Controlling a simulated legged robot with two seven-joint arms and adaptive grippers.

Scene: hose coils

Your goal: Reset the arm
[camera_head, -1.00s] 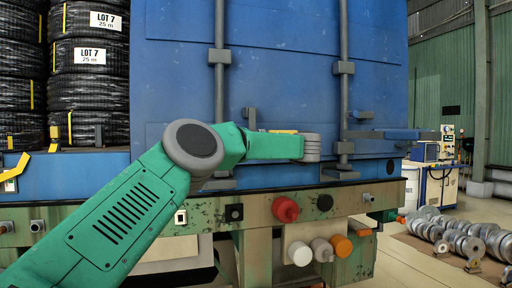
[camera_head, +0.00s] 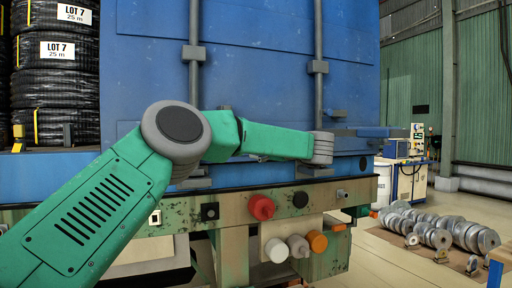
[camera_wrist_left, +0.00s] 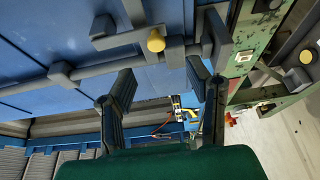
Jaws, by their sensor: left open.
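My left arm comes in from the left in the head view, green with a grey elbow joint and a grey wrist ring, in front of the blue container doors (camera_head: 260,75). The gripper's fingers cannot be made out in that view. In the left wrist view my left gripper (camera_wrist_left: 160,70) is open, its two dark fingers spread apart with nothing between them. Grey lock bars and a yellow knob (camera_wrist_left: 156,41) lie beyond the fingers on the blue door. My right gripper is in neither view.
Black hose coils (camera_head: 56,87) with LOT 7 labels are stacked at left. Red, white and orange knobs (camera_head: 261,207) are on the worn frame below the doors. Metal rolls (camera_head: 440,231) lie on the floor at right, with a machine (camera_head: 402,170) behind them.

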